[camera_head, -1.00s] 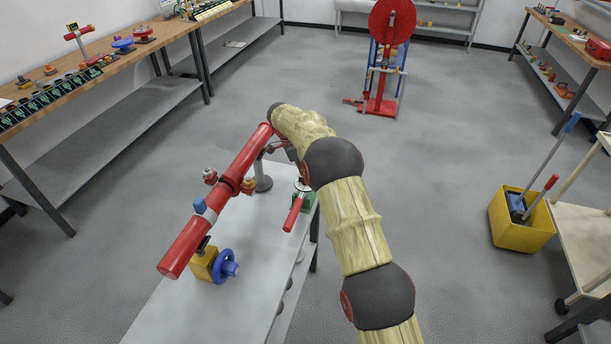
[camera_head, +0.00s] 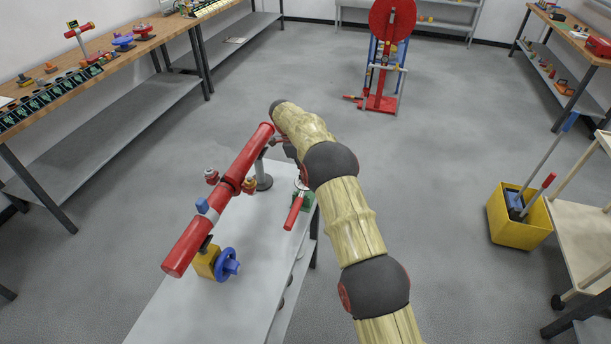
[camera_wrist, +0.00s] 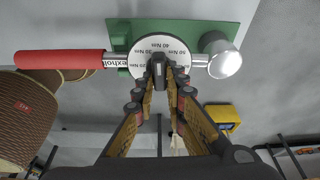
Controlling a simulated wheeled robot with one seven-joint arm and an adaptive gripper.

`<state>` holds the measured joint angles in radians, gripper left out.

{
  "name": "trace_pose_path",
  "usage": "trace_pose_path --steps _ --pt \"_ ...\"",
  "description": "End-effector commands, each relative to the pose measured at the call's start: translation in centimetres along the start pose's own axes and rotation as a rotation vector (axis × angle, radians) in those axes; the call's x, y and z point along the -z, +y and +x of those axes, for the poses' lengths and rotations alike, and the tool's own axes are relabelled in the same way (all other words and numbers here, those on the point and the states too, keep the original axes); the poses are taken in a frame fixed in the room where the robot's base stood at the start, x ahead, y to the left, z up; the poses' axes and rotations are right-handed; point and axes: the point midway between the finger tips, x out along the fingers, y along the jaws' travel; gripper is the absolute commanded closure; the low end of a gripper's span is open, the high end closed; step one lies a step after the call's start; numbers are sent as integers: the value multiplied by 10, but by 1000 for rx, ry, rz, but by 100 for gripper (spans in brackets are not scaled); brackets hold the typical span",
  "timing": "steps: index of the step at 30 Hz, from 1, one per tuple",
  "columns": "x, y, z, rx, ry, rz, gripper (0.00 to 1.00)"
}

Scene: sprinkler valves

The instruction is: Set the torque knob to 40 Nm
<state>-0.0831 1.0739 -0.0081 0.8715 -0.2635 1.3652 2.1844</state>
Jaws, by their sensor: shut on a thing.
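The torque knob (camera_wrist: 158,57) is a small dark piece at the middle of a round white dial (camera_wrist: 147,46) in the wrist view. My gripper (camera_wrist: 160,74) is shut on the knob, and its fingers cover the lower dial. The 40 Nm mark is at the top of the dial, with 50 Nm to its right. The knob lies roughly below 40 Nm; its exact setting cannot be told. The dial belongs to a torque wrench with a red handle (camera_wrist: 60,62), over a green base (camera_wrist: 190,30). In the head view the red handle (camera_head: 294,211) shows, while my arm hides the gripper's fingertips.
A red pipe (camera_head: 220,205) with valves runs above the grey bench (camera_head: 200,310). A yellow valve body with a blue wheel (camera_head: 227,264) stands near its front end. A yellow bucket (camera_head: 515,232) stands on the floor at right. Open floor lies beyond the bench.

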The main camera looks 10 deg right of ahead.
Motion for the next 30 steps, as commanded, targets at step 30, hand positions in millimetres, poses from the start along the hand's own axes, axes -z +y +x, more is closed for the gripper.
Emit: trace_pose_path --steps 30 --pt "0 0 0 -39 0 125 73"
